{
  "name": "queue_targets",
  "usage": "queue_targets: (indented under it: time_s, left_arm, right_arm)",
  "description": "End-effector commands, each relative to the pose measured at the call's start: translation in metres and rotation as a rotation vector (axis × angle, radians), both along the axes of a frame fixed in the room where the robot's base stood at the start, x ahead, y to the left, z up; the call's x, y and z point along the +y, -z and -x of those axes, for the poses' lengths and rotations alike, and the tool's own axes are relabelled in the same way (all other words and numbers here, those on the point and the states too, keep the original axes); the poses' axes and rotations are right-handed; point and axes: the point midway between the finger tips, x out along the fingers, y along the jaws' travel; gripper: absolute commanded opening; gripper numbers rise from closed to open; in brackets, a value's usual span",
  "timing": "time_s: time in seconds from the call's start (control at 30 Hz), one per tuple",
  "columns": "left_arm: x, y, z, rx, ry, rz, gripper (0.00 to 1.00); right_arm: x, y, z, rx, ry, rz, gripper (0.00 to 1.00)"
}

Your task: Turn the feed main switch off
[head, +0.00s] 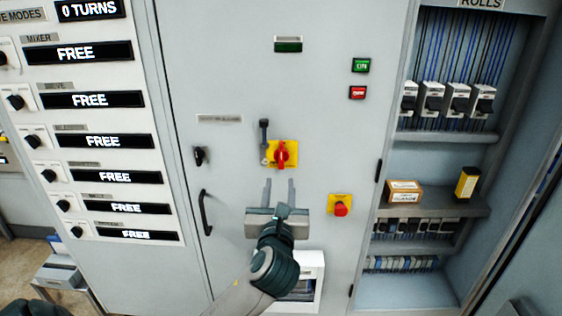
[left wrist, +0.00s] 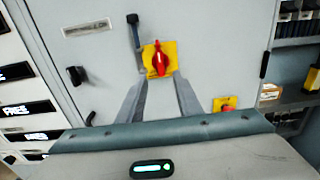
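The main switch (head: 281,154) is a red rotary handle on a yellow plate, on the grey cabinet door. Its red handle stands upright, and it also shows in the left wrist view (left wrist: 159,61). In the left wrist view the fingers (left wrist: 160,88) lie either side below the handle. My right gripper is not in view.
A red knob on yellow (head: 340,208) sits lower right. Green (head: 361,65) and red (head: 357,92) buttons are above. An open cabinet (head: 437,145) with breakers stands right, a panel of FREE displays (head: 95,52) left.

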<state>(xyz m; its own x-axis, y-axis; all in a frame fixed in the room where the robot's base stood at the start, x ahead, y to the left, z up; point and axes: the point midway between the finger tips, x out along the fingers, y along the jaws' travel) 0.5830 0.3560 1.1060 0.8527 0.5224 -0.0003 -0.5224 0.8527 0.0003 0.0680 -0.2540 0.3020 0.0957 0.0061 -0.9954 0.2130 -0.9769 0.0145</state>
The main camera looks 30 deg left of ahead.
Motion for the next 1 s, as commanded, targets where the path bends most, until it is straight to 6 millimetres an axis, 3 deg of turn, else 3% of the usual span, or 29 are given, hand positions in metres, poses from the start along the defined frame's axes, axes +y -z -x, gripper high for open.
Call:
queue_targets:
  time_s: [0.13, 0.6, 1.0]
  left_arm:
    - [0.015, -0.002, -0.024, 0.001, -0.003, -0.002, 0.32]
    - [0.055, -0.001, -0.089, 0.000, -0.001, -0.001, 0.32]
    - [0.063, 0.000, -0.101, 0.000, -0.001, 0.000, 0.32]
  right_arm:
    - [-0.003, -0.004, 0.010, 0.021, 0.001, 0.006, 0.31]
    - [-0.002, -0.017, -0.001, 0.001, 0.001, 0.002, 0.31]
    - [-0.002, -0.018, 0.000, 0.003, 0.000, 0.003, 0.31]
